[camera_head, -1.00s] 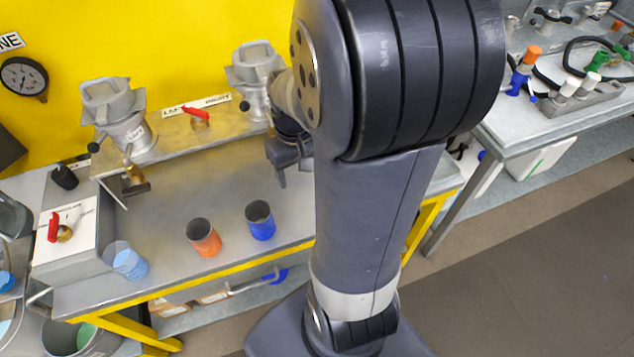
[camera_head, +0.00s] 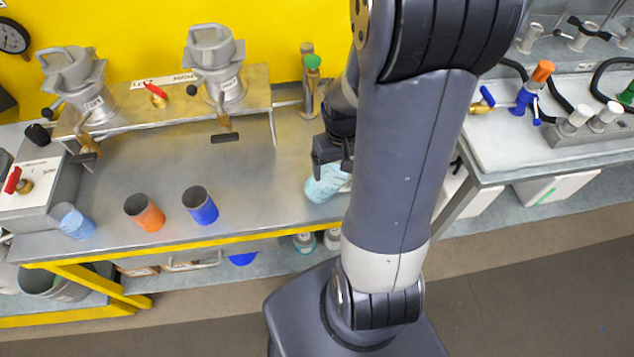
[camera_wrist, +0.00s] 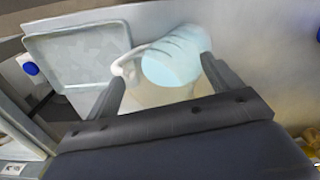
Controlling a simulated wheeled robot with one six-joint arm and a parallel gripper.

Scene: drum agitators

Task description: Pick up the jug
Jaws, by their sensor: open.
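The jug (camera_head: 322,186) is a pale, translucent vessel with light blue in it, standing on the metal bench at the right end of the row of cups. My arm partly hides it in the head view. In the wrist view the jug (camera_wrist: 174,62) shows between my fingers, with its pale handle curving out on the left near the left finger. My gripper (camera_head: 333,160) is open, just above and beside the jug in the head view. In the wrist view my gripper (camera_wrist: 160,85) has its fingers apart on either side of the jug; I cannot tell whether they touch it.
A blue cup (camera_head: 201,206), an orange cup (camera_head: 145,213) and a light blue cup (camera_head: 75,223) stand to the left. A grey tray (camera_wrist: 80,55) lies left of the jug in the wrist view. The bench middle is clear.

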